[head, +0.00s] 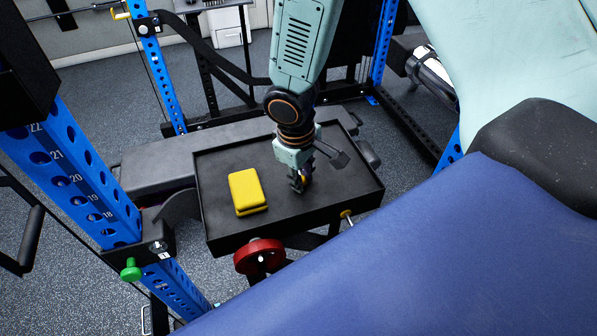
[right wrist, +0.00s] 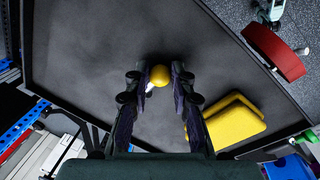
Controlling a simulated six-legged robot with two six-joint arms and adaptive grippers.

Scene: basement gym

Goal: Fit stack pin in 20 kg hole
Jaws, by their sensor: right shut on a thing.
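The stack pin shows as a round yellow knob (right wrist: 160,75) with a short pale part beside it, between the fingertips of my right gripper (right wrist: 158,78) in the right wrist view. The fingers are shut on it. In the head view my right gripper (head: 300,181) points down over the right part of a black tray (head: 222,232), with a bit of yellow at its fingertips. I cannot tell whether the pin touches the tray floor. I cannot make out a weight stack or the 20 kg hole in either view. My left gripper is not in view.
Two yellow blocks (head: 247,189), stacked, lie in the tray left of the gripper. A blue numbered upright (head: 85,190) stands left; a blue padded surface (head: 430,260) fills the lower right.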

